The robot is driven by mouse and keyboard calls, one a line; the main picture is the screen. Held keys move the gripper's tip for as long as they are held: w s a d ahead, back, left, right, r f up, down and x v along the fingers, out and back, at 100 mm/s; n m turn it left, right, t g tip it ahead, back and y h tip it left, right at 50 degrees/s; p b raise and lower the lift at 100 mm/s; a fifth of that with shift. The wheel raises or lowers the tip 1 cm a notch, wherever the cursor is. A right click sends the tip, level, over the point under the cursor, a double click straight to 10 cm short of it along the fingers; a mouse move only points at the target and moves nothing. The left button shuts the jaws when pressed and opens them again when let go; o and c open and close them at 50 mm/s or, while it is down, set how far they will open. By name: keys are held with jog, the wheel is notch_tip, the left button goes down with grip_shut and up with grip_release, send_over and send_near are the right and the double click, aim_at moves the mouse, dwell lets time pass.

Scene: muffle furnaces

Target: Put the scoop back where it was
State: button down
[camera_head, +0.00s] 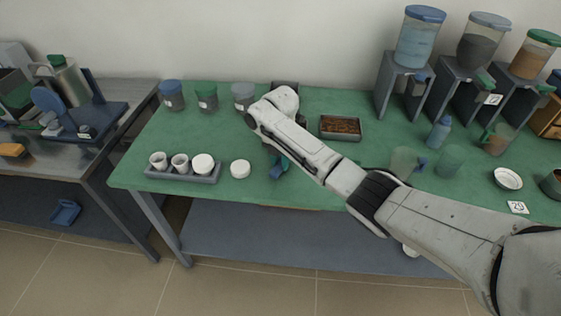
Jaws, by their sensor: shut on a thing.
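My gripper (276,150) is over the middle of the green table, mostly hidden behind my own arm. It is shut on a blue piece, the scoop (280,167), which shows just below and beside the arm near the table's front. Much of the scoop is covered, and I cannot tell whether it touches the table.
A grey rack (190,175) with white cups and a white lid (240,169) sit left of the scoop. Lidded jars (207,98) stand behind. A tray of brown material (340,128) is right of my wrist. Dispensers (418,40) stand at back right.

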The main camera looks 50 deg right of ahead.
aim_at(280, 163)
jog(key=shift+f, duration=0.45)
jog(key=shift+f, duration=0.1)
jog(key=c, duration=0.9)
grip_release()
jog(key=shift+o, duration=0.2)
notch_tip(280, 163, up, 12)
jog(key=shift+b, duration=0.35)
